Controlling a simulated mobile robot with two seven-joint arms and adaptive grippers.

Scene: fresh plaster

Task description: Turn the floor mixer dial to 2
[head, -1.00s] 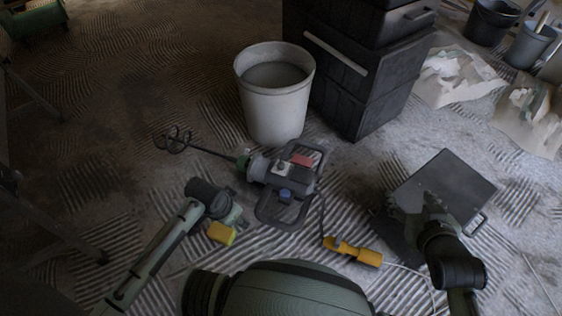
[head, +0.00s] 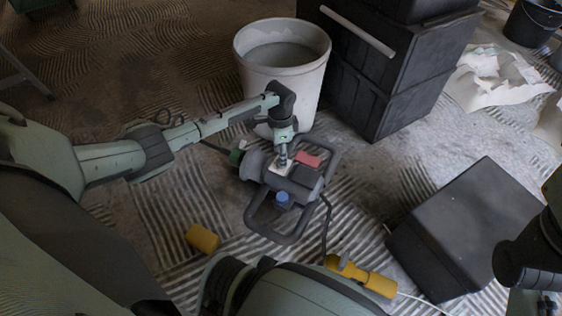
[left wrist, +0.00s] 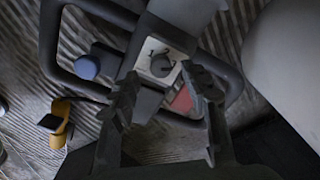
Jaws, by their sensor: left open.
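The floor mixer (head: 302,177) lies on the ridged floor, with a black loop handle, a red part and a blue knob. Its dial (left wrist: 162,66) is a small round grey knob on a pale marked plate (left wrist: 150,52) in the left wrist view. In the head view my gripper mostly hides the dial. My left gripper (head: 283,158) points down over the plate. In the left wrist view its open fingers (left wrist: 162,76) appear on either side of the dial. I cannot tell whether they touch it, nor read its setting.
A white bucket (head: 310,82) of grey mix stands just behind the mixer, beside stacked black boxes (head: 385,85). A dark case (head: 465,225) lies to the right. A yellow plug connector (head: 362,277) with cable and a yellow block (head: 203,238) lie in front.

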